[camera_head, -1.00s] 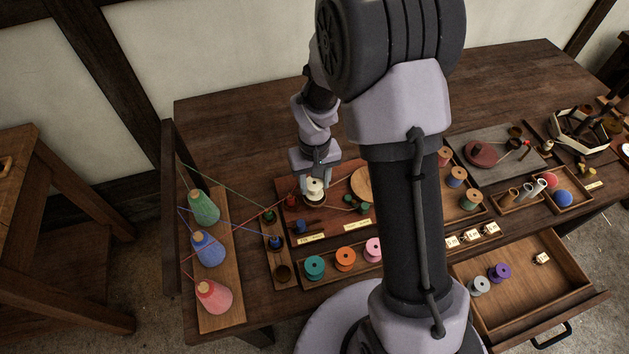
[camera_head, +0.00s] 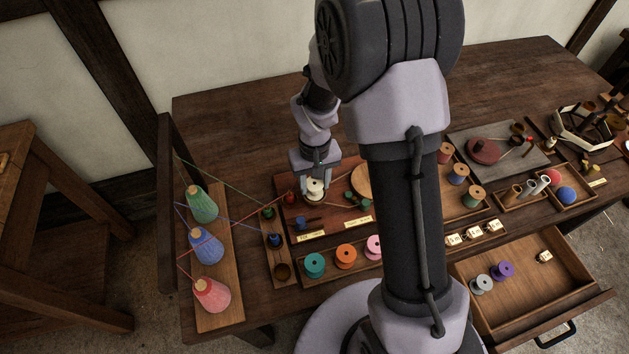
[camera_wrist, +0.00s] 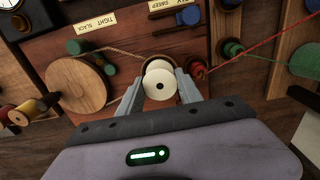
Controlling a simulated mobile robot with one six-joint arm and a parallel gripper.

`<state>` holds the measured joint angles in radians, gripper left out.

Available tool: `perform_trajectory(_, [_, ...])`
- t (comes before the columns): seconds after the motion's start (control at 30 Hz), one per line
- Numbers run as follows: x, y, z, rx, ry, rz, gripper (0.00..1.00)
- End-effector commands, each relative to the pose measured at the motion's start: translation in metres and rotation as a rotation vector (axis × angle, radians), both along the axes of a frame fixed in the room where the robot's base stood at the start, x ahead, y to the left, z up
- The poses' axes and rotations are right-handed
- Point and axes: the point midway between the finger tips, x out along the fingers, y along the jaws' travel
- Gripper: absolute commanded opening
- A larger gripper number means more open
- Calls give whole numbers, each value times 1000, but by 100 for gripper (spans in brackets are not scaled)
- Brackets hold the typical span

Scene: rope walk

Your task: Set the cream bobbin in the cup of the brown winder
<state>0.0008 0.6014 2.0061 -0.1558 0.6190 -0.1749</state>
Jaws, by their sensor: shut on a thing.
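The cream bobbin (camera_head: 315,187) is between the fingers of my gripper (camera_head: 315,186). In the wrist view the cream bobbin (camera_wrist: 159,86) shows its round end and centre hole, with a finger closed against each side. It stands at the cup of the brown winder (camera_head: 314,199), whose dark rim shows just below it. In the wrist view part of the cup's brown rim (camera_wrist: 157,61) curves behind the bobbin. The bobbin hides most of the cup, so I cannot tell whether it rests on the floor of the cup.
A round wooden disc (camera_wrist: 74,84) and green pegs lie beside the cup. Red (camera_wrist: 197,70) and dark green (camera_wrist: 232,48) pieces stand close on the other side, with a red thread. Teal (camera_head: 314,265) and orange (camera_head: 346,256) spools stand in front. An open drawer (camera_head: 530,290) juts out at right.

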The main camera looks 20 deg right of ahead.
Motion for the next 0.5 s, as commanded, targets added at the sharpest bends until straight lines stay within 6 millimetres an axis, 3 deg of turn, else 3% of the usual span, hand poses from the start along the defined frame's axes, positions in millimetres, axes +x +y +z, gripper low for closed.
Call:
perform_trajectory(0.47, [0, 0, -2, 0, 0, 0, 19])
perform_trajectory(0.5, [0, 0, -2, 0, 0, 0, 44])
